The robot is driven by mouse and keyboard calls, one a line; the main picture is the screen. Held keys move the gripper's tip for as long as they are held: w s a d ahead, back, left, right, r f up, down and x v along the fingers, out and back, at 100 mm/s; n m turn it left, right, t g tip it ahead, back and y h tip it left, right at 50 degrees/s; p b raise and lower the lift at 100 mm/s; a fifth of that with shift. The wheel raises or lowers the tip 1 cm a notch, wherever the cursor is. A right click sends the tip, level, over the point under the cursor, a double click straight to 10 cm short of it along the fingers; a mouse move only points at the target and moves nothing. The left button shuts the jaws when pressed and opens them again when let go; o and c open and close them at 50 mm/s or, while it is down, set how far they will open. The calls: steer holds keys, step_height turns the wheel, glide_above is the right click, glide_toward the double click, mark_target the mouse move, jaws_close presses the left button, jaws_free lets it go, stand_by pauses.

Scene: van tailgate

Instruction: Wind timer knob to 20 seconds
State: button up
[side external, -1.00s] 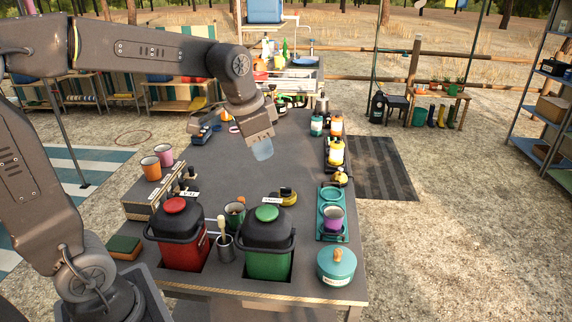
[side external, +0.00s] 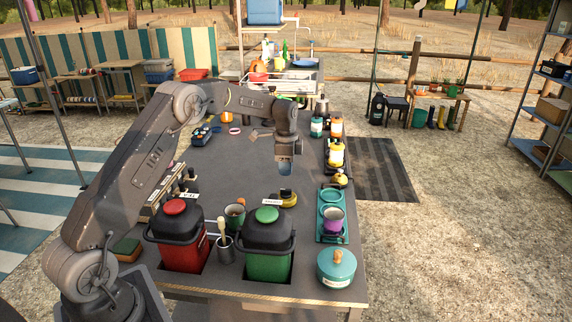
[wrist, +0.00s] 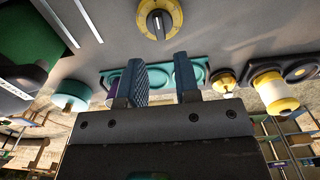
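The timer (side external: 289,200) is a round yellow dial with a black knob, lying on the dark table behind the green-lidded bin. In the wrist view the timer (wrist: 174,18) shows at the top edge, partly cut off, with a pale mark on its black knob (wrist: 157,22). My gripper (side external: 285,172) points down above the table, just above and behind the timer in the side view. In the wrist view my gripper (wrist: 160,72) has its two bluish fingers apart with nothing between them. It is not touching the knob. The dial's numbers are too small to read.
A green bin (side external: 268,245) and a red bin (side external: 182,240) stand at the table's front. A teal tray (side external: 331,194) with a purple cup (side external: 333,219) is to the right, near a teal pot (side external: 336,266). Bottles line the right edge. The table's middle is clear.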

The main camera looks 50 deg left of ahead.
steer(key=shift+f, duration=2.5)
steer(key=shift+f, duration=1.55)
steer(key=c, duration=0.4)
steer(key=shift+c, duration=0.2)
